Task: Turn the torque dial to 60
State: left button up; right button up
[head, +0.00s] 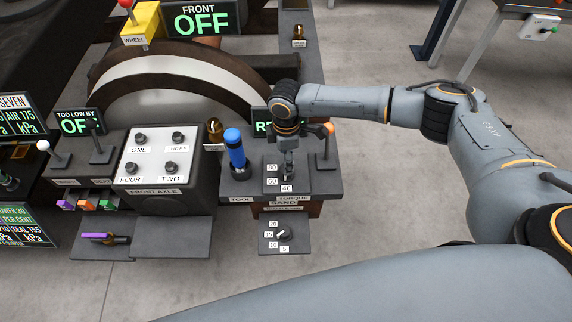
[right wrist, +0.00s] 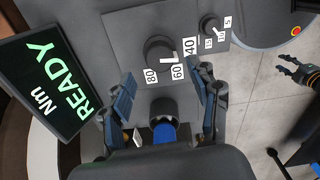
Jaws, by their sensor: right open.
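The dark round torque dial (right wrist: 160,50) shows in the right wrist view with labels 80, 60 and 40 beside it. Its white pointer mark lies on the side of 60 and 40; I cannot tell its exact setting. In the head view the dial is mostly hidden under my right gripper (head: 288,168), which points down over the dial panel (head: 271,184). My right gripper (right wrist: 165,88) is open, its two fingers apart, with the dial beyond their tips. My left gripper (right wrist: 285,67) shows small at the right edge of the right wrist view, fingers apart.
A blue-handled tool (head: 236,150) stands just left of the torque panel. An orange-tipped lever (head: 327,145) stands close on the right. The READY screen (right wrist: 45,85) is behind. The smaller sand dial (head: 283,234) sits on a lower front shelf. Open floor lies to the right.

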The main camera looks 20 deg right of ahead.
aim_at(280, 173)
notch_tip(280, 173, down, 5)
jog(key=shift+f, duration=0.1)
dwell(0.3)
jog(key=c, duration=1.2)
